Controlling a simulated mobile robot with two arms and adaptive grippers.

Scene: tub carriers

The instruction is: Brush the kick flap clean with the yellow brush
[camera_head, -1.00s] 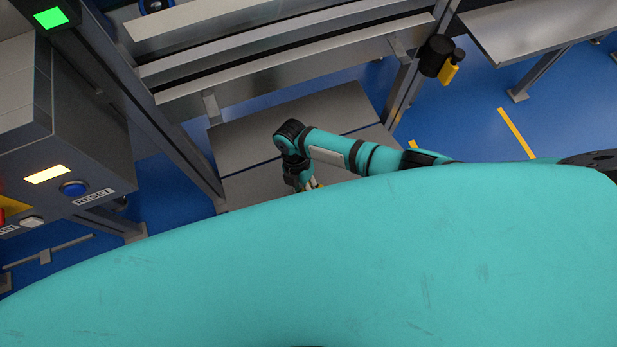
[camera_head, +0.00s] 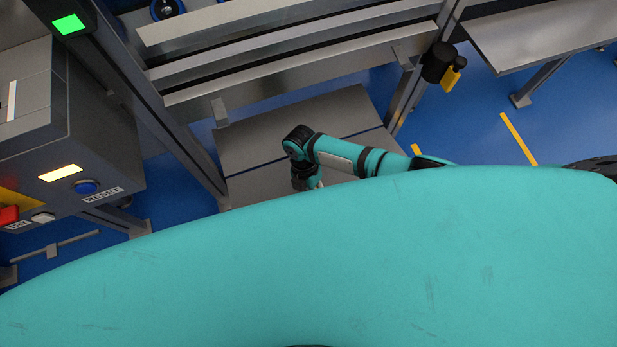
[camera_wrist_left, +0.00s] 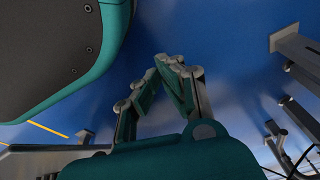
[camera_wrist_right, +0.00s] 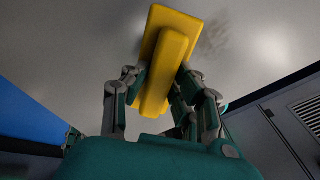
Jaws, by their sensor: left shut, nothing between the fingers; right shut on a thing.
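The yellow brush (camera_wrist_right: 163,62) is held in my right gripper (camera_wrist_right: 158,88), seen in the right wrist view. Its head lies against or very near a pale grey panel (camera_wrist_right: 80,45), which looks like the kick flap; contact is unclear. A dark smudge (camera_wrist_right: 215,38) shows on the panel just right of the brush. In the head view, grey panels (camera_head: 290,125) lie low under the frame, and my right gripper (camera_head: 308,180) is over them, partly hidden by my teal body. My left gripper (camera_wrist_left: 172,70) is shut and empty above the blue floor.
A control box (camera_head: 75,150) with a blue RESET button (camera_head: 86,187) stands at left. Metal rails (camera_head: 290,55) cross above the panels. A black and yellow device (camera_head: 440,65) hangs on the right post. A grey table (camera_head: 540,35) stands at upper right; blue floor between is open.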

